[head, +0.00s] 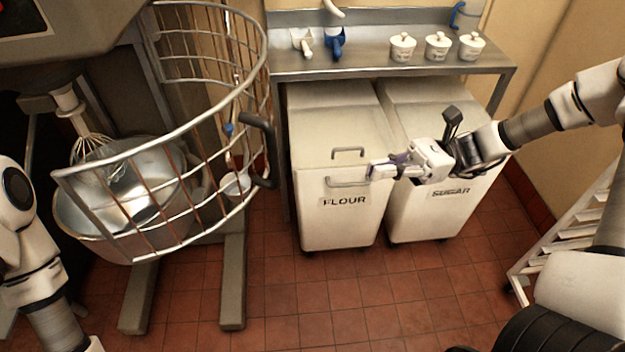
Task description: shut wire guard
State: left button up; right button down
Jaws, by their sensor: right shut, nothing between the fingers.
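The wire guard (180,118) is a curved cage of metal bars on the mixer at the left. Its upper rim curves from the back round to a free-looking end at the lower left. A dark handle (262,150) sits on its right side. Behind the bars are a metal bowl (75,210) and a wire whisk (97,150).
A flour bin (335,225) and a sugar bin (432,215) stand under a steel bench (375,66) holding small lidded pots (437,47) and scoops (335,42). A white rack (570,235) stands at the right. The tiled floor (335,300) in front is clear.

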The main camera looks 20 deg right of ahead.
jog(key=a+r+p, duration=0.2)
jog(key=a+r, duration=0.1)
jog(key=a, duration=1.1)
jog(key=shift+w, duration=0.2)
